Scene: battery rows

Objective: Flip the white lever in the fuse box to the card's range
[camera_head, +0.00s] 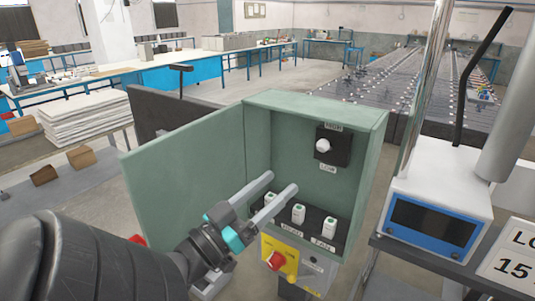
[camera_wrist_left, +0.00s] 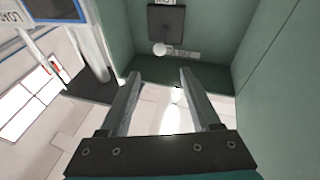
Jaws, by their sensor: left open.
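The green fuse box (camera_head: 258,152) stands with its door open to the left. On its back wall, a dark plate (camera_head: 340,150) carries the white lever (camera_head: 323,145), with a label above and a LOW label (camera_head: 328,167) below. The lever's round white end also shows in the left wrist view (camera_wrist_left: 160,49); I cannot tell clearly which way it is thrown. My left gripper (camera_head: 281,182) is open and empty at the box's front, below and left of the lever, not touching it. The card (camera_head: 512,265) at right is cut off, showing "LO" and "15". My right gripper is out of view.
Several white switches (camera_head: 299,214) sit on a dark panel low in the box, close under my fingers. A red knob (camera_head: 277,260) on a yellow plate is below. A white device (camera_head: 440,207) stands at right. The open door (camera_head: 195,180) bounds the left side.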

